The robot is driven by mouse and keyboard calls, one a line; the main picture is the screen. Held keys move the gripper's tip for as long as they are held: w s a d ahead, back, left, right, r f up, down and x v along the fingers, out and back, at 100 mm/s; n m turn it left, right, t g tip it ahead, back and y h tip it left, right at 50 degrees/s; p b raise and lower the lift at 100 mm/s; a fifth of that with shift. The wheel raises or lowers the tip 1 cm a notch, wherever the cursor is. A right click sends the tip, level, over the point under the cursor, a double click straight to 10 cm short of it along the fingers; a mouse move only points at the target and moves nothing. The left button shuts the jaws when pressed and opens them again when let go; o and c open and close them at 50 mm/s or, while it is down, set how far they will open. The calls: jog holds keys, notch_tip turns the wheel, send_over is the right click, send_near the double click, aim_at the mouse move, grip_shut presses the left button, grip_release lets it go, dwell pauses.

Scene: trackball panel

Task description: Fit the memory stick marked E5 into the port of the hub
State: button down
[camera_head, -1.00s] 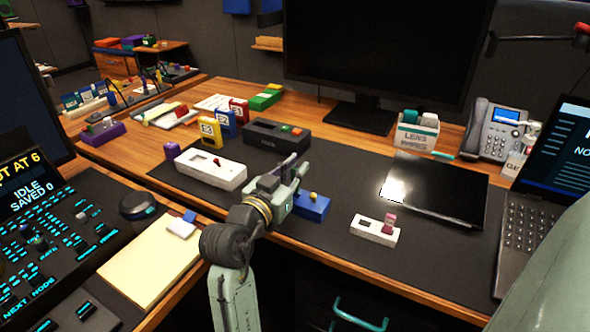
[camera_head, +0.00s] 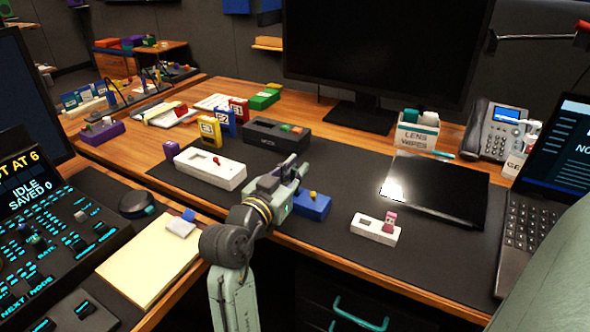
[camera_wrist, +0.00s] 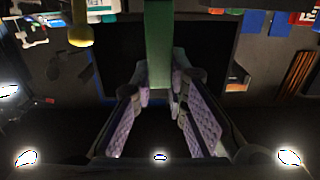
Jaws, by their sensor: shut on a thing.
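I cannot tell for sure which box is the hub. A white slotted block (camera_head: 210,170) lies left of my gripper. A smaller white block (camera_head: 365,230) to the right has a slot and a pink piece (camera_head: 389,223) standing in it.
A black box (camera_head: 262,135) with coloured tops stands behind my gripper. Marked red, blue and yellow blocks (camera_head: 211,130) stand at the back left, a purple block (camera_head: 171,149) nearer. A black tablet (camera_head: 440,195) lies at the right.

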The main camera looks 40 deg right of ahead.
jog(key=shift+f+b, duration=0.85)
jog(key=shift+f, duration=0.25)
jog(key=c, duration=1.5)
grip_release()
jog(key=v, duration=1.2)
